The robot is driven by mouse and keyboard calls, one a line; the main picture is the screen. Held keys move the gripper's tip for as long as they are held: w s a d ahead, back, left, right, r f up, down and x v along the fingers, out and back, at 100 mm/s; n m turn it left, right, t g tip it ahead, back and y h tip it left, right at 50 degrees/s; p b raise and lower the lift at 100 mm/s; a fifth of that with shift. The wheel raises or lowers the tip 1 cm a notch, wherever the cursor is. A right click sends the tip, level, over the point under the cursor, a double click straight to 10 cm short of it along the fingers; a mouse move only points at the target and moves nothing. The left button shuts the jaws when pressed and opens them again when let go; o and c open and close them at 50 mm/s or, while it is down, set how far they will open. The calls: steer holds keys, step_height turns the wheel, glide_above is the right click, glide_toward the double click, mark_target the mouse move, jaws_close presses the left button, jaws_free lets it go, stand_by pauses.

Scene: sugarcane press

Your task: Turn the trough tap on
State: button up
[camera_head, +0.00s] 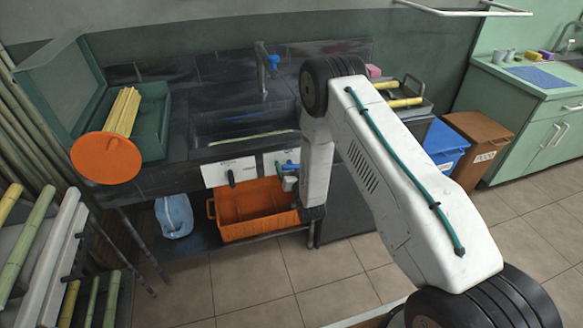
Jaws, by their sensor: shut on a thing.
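The dark trough (245,128) is a sunken basin in the middle of the dark counter. A grey upright tap with a blue handle (273,62) stands behind it. On the trough's front are two white labelled plates, the left with a black lever (231,178) and the right with a blue handle (280,166). My arm comes from the lower right and its forearm hangs down in front of the right plate. My gripper (290,174) is at the blue handle and appears shut on it. The forearm hides part of the fingers, so their exact grip is unclear.
An orange crate (245,231) and a clear blue jug (174,216) sit under the counter. A green bin (154,128) with yellow canes and an orange disc (106,158) are at left. Blue (444,140) and brown (483,134) bins stand at right. The tiled floor in front is clear.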

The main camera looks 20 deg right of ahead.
steer(key=m, duration=1)
steer(key=shift+f, duration=0.1)
steer(key=shift+m, duration=0.5)
steer(key=o, duration=0.9)
steer(key=shift+c, duration=0.2)
steer(key=s, duration=0.8)
